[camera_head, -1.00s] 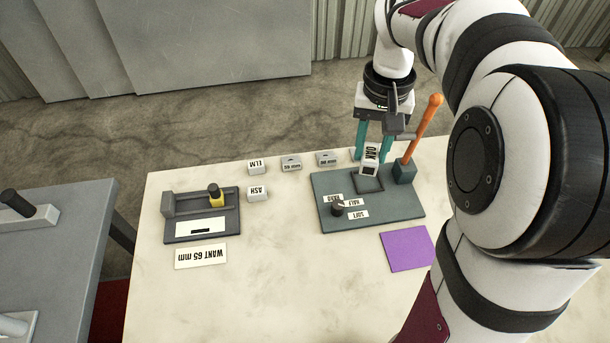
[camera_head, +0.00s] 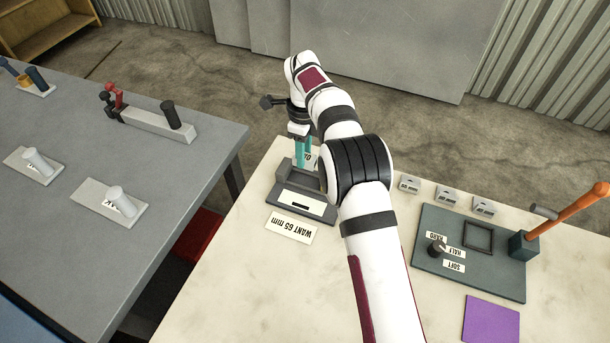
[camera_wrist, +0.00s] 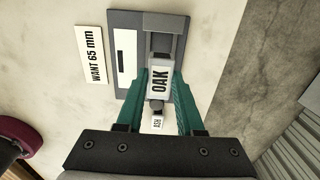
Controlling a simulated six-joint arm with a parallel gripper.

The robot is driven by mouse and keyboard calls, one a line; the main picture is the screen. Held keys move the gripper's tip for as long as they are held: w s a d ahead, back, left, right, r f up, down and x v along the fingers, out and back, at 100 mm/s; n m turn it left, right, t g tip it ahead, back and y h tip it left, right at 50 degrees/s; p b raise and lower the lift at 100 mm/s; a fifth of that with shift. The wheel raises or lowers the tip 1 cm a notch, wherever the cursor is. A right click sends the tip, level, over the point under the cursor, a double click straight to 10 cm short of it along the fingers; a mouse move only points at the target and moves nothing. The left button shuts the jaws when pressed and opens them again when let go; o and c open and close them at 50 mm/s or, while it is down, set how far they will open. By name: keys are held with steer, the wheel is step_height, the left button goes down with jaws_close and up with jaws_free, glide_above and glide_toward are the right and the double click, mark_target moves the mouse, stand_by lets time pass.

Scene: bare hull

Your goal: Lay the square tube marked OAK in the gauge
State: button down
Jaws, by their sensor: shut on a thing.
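The square tube marked OAK (camera_wrist: 160,80) is white with black letters. My gripper (camera_wrist: 160,92) is shut on it, one teal finger on each side. In the wrist view the tube lies over the dark gauge (camera_wrist: 123,88), in line with its grey end block (camera_wrist: 164,24). I cannot tell whether the tube touches the gauge bed. In the head view my gripper (camera_head: 302,152) is at the far side of the gauge (camera_head: 310,210), and my arm hides the gauge's right end.
A WANT 65 mm card (camera_head: 291,227) lies before the gauge. The ASH piece (camera_wrist: 157,123) is close to the gripper. Several grey blocks (camera_head: 447,195) stand right of my arm. Further right are a plate with a dial (camera_head: 470,265), an orange lever (camera_head: 570,213) and a purple square (camera_head: 491,322).

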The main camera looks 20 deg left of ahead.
step_height(320, 180, down, 7)
steer(key=shift+r, duration=0.1)
steer(key=c, duration=0.5)
jaws_free()
steer(key=shift+f, duration=0.2)
steer(key=shift+c, duration=0.2)
steer(key=shift+r, duration=0.1)
